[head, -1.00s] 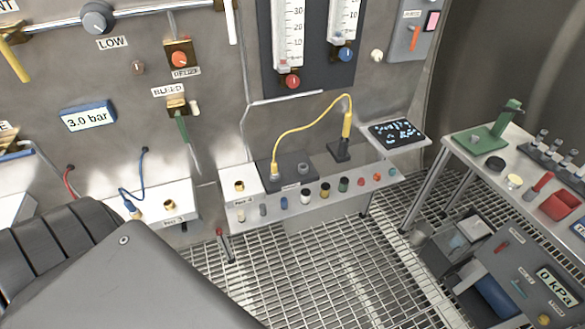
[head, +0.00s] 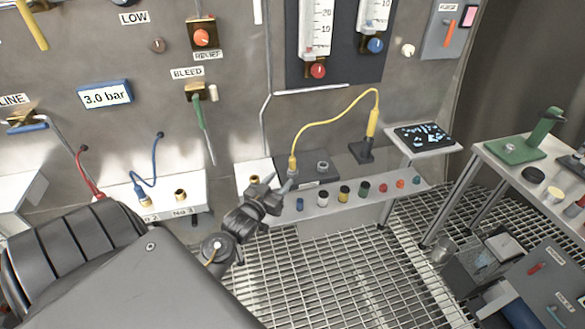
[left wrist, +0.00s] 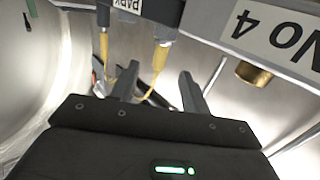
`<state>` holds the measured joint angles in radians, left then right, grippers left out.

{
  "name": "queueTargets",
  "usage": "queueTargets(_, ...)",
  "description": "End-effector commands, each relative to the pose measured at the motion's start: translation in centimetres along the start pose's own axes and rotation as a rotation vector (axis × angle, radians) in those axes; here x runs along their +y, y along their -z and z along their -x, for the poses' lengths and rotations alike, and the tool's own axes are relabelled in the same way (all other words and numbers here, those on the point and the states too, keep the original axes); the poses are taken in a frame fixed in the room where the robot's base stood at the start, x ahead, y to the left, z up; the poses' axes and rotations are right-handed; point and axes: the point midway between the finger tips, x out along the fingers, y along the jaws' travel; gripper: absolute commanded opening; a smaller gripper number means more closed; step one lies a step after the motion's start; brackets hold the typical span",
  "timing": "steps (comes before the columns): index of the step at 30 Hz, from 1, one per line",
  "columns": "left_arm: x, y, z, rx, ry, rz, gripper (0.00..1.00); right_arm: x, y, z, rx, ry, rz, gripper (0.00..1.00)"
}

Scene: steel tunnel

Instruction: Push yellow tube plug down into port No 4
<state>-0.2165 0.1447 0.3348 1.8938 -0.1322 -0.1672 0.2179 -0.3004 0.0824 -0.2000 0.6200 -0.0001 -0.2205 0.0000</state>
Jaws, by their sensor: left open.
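The yellow tube plug (head: 292,163) stands upright in the dark grey park block (head: 320,165), with its yellow tube arching right to a post. In the left wrist view the yellow plug (left wrist: 161,55) shows upside down, between or just beyond my fingertips. My left gripper (head: 281,183) is open and empty, just in front of the plug; its fingers also show in the left wrist view (left wrist: 160,78). Port No 4 is a brass fitting (left wrist: 252,73) beside its white label (left wrist: 280,30). Its white box (head: 250,168) in the head view is partly hidden by my gripper.
A row of coloured caps (head: 345,194) lines the shelf front, close right of my gripper. A white box with a brass port (head: 180,194) and a blue tube (head: 146,180) stands to the left. A dark screen (head: 422,136) and side bench (head: 520,160) are at right.

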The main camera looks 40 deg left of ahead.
Motion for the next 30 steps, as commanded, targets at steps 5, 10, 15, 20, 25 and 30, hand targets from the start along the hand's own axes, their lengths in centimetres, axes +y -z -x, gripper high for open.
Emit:
queueTargets(5, -0.6, 0.5, -0.4, 0.035, 0.004, 0.008, 0.47, 0.0, 0.0, 0.0, 0.0, 0.0, 0.0, 0.59)
queueTargets(10, -0.5, 0.7, -2.0, 0.036, 0.004, 0.007, 0.47, 0.0, 0.0, 0.3, 0.0, 0.0, -0.001, 0.59)
queueTargets(15, -0.5, 0.7, -4.7, 0.035, 0.003, 0.008, 0.47, -0.1, 0.1, 0.6, 0.0, 0.001, -0.001, 0.59)
queueTargets(20, -0.5, 0.6, -5.9, 0.034, 0.002, 0.007, 0.47, -0.3, 0.1, 0.7, 0.001, 0.003, -0.002, 0.59)
queueTargets(25, -0.5, 0.6, -6.3, 0.033, 0.003, 0.007, 0.47, -0.4, 0.2, 0.8, 0.002, 0.005, -0.003, 0.59)
queueTargets(30, -0.3, 0.5, -8.6, 0.033, 0.003, 0.009, 0.47, -0.4, 0.2, 1.6, 0.002, 0.005, -0.002, 0.59)
